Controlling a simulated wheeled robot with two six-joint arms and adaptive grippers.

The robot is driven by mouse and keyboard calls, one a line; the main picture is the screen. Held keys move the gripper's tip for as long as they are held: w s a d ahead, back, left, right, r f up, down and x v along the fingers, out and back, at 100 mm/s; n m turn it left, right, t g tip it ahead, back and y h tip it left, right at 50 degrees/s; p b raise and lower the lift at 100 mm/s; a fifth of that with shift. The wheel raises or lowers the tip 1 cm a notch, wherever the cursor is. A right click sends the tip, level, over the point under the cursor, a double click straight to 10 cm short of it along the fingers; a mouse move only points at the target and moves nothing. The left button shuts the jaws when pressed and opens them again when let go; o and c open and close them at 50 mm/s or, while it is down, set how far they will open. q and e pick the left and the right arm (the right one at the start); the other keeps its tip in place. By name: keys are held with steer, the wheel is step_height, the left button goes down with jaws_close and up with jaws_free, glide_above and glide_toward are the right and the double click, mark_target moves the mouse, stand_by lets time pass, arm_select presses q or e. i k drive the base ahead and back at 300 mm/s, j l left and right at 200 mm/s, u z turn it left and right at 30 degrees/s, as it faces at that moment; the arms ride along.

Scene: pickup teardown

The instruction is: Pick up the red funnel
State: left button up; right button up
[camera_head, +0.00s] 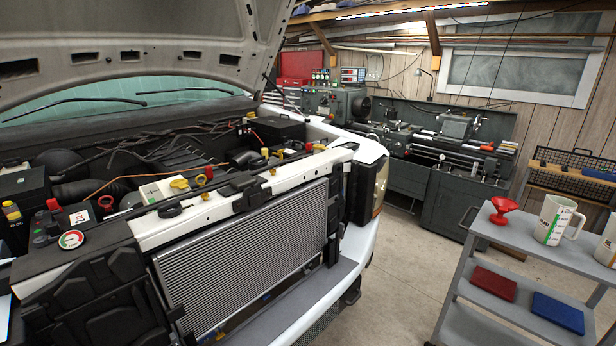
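The red funnel (502,209) stands on the top shelf of a grey cart (530,242) at the right of the head view. Its wide part is up and its left side is near the shelf's left edge. A white measuring jug with green markings (553,220) stands to its right, with a small gap between them. Neither of my grippers shows in this view.
A second white container (606,243) is cut off at the right edge. The pickup's open engine bay (240,225) fills the left. Bare floor (402,265) lies between truck and cart.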

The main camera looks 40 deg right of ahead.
mark_target(503, 205)
steer(key=z, duration=2.75)
